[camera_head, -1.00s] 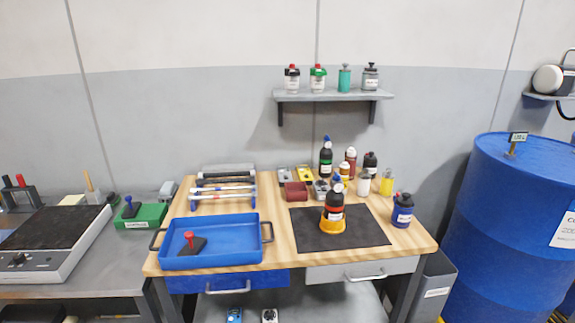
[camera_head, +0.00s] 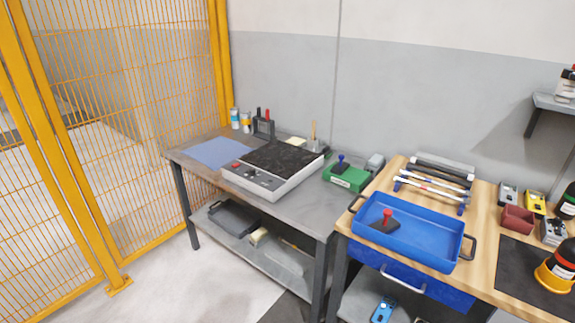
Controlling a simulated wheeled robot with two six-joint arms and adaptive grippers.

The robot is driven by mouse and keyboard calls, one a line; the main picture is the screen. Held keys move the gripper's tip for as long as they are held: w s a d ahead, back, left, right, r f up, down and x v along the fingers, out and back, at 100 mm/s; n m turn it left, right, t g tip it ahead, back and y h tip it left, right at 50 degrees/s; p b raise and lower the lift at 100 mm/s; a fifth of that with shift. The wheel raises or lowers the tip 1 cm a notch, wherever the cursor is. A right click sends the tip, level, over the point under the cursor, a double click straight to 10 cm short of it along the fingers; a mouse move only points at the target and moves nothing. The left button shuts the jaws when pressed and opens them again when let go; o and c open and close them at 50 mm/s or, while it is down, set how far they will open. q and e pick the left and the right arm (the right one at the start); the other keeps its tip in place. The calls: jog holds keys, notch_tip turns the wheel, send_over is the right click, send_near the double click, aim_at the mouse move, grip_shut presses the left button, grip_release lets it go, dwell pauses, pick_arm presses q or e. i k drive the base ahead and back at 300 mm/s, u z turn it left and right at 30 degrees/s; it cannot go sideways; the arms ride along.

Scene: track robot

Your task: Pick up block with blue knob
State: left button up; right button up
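The block with the blue knob (camera_head: 341,163) is a small dark block with an upright blue knob. It sits on top of a green box (camera_head: 347,178) at the right end of the grey table. A similar dark block with a red knob (camera_head: 386,221) lies in the blue tray (camera_head: 413,239) on the wooden workbench. Neither of my grippers shows in the head view.
The grey table (camera_head: 318,206) holds a hotplate-like device (camera_head: 275,167), a blue mat (camera_head: 219,152) and a tool stand (camera_head: 263,124). A yellow mesh fence (camera_head: 135,110) stands at the left. The floor (camera_head: 205,285) before the table is clear. The wooden workbench (camera_head: 488,220) adjoins at right.

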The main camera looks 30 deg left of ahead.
aim_at(340, 167)
jog(key=u, duration=1.3)
jog(key=i, duration=1.3)
jog(key=z, duration=1.6)
